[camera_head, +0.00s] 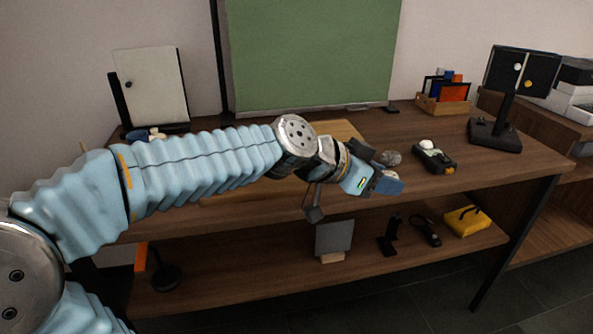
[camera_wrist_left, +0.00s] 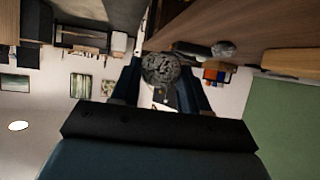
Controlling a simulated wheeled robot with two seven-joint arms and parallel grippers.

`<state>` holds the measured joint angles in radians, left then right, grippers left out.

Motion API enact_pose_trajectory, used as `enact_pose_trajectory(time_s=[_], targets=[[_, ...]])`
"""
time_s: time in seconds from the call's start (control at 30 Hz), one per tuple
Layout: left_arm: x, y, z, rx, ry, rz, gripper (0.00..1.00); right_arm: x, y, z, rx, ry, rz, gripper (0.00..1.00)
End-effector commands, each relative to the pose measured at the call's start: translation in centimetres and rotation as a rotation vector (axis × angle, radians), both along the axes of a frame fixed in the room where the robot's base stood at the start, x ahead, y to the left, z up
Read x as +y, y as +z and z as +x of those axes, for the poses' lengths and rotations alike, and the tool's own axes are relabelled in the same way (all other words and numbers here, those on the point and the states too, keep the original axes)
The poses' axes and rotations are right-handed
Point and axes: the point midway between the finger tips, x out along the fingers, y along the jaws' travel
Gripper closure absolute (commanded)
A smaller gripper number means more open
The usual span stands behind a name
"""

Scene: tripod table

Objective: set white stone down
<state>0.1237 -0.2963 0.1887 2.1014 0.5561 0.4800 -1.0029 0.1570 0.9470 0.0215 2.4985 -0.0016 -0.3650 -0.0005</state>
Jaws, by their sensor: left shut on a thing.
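The white stone (camera_wrist_left: 160,68) looks grey and speckled in the wrist view, rounded and rough. It sits between the two dark fingers of my left gripper (camera_wrist_left: 162,85), which is shut on it. In the head view the stone (camera_head: 391,157) shows at the far side of my left gripper (camera_head: 383,170), partly hidden by the near finger. The gripper reaches to the right over the front part of the wooden table (camera_head: 475,175). The gap between stone and tabletop cannot be judged well. My right gripper is out of view.
A dark device (camera_head: 436,160) with a round white thing (camera_head: 427,143) at its far end lies right of the gripper. A black stand (camera_head: 495,133) and a file box (camera_head: 444,102) are farther off. A wooden board (camera_head: 342,130) lies behind my arm. Tabletop at the right front is bare.

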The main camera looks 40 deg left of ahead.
Motion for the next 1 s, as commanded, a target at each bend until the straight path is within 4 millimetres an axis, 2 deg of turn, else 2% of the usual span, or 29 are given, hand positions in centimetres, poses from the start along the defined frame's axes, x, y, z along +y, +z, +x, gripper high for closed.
enact_pose_trajectory(time_s=[0.03,0.23,0.57,1.0], targets=[[-0.8,-1.7,0.2,0.006,0.016,-0.001,0.88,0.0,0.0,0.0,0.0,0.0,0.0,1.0],[-3.1,-8.2,1.4,0.01,0.112,0.003,0.88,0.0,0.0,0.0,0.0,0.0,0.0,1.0],[-4.5,-12.6,2.5,0.003,0.191,0.003,0.88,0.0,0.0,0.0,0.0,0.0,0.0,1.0],[-8.4,-24.6,4.8,0.008,0.377,0.006,0.88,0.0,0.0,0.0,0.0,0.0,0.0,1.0]])
